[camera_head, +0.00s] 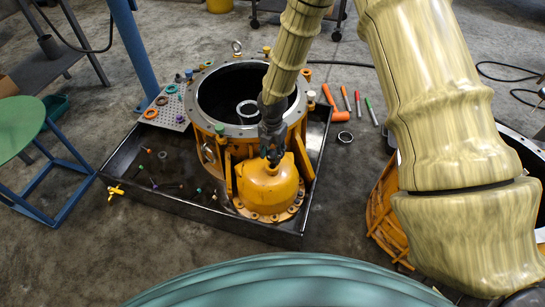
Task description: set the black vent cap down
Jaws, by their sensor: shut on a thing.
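My gripper (272,156) hangs at the end of my yellowish arm, in front of the near rim of the orange transmission housing (222,155). Its dark fingers point down just above the orange domed cover (268,185). They are shut on a small dark thing, taken as the black vent cap. The cap is hard to tell apart from the dark fingers at this size. I cannot tell whether it touches the dome or is held just above it.
The housing stands in a black drip tray (119,190) with small loose parts at its left. A perforated plate (168,108) with coloured rings lies on the left rim. Coloured-handled tools (357,102) lie right of the tray. A green-topped stool (20,125) stands left.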

